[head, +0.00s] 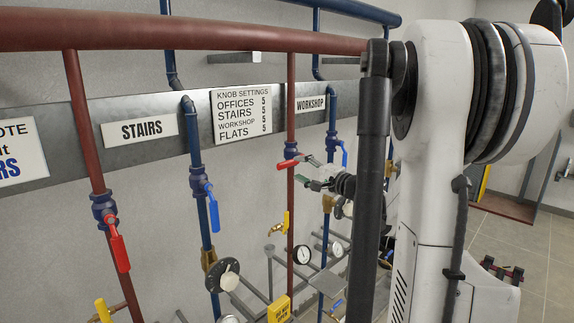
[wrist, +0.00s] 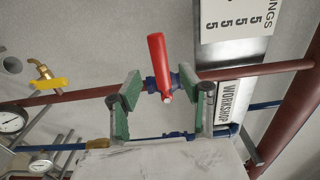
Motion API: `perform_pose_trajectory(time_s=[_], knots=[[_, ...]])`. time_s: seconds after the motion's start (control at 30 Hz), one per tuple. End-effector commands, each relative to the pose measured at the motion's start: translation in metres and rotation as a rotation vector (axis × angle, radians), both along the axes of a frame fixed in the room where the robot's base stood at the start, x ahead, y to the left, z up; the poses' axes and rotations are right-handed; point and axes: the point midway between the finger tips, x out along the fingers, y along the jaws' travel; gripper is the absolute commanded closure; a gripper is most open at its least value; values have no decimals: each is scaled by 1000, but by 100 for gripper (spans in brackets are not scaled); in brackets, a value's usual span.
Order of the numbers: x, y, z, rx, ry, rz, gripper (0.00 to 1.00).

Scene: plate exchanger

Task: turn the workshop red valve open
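The workshop red valve has a red lever (head: 288,163) on a vertical red pipe (head: 291,215), beside the WORKSHOP sign (head: 310,103). The lever points left, across the pipe. In the wrist view the red lever (wrist: 158,62) also stands across the pipe, with its blue valve body (wrist: 182,80) behind it. My gripper (head: 306,171) is close to the valve, just right of the lever. In the wrist view my gripper (wrist: 159,86) is open, its green-padded fingers apart on either side of the lever's lower end. No contact is clear.
A blue lever (head: 344,153) is on the blue pipe just right. Another red lever (head: 119,252) and a blue lever (head: 212,207) are further left. A yellow tap (head: 279,226), gauges (head: 302,255) and a black knob (head: 222,275) sit below. A thick red pipe (head: 180,31) crosses above.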

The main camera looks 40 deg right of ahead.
Motion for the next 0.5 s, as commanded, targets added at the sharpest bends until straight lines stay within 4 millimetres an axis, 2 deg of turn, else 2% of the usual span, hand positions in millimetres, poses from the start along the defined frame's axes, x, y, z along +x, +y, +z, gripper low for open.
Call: perform_pose_trajectory(time_s=[0.1,0.23,0.5], knots=[[23,2,0,0,0,3,61],[42,3,0,-1,0,2,61],[62,4,0,-1,0,1,61]])
